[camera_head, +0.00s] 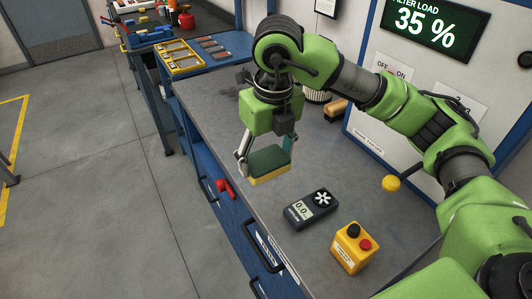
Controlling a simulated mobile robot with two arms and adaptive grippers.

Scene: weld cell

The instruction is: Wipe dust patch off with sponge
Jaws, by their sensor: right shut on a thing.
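My right gripper (267,158) reaches down over the grey bench top (215,112), near its front edge. It is shut on a sponge (270,166) with a dark green upper layer and a yellow lower layer. I cannot tell whether the sponge touches the bench or hangs just above it. My left gripper is not in view.
A dark meter (311,208) and a yellow button box (354,247) stand right of the sponge. A red handle (225,188) sits at the bench's front edge. A wall panel (385,75) with a "35 %" display rises behind. A yellow tray (180,58) lies on the blue cart at the back left.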

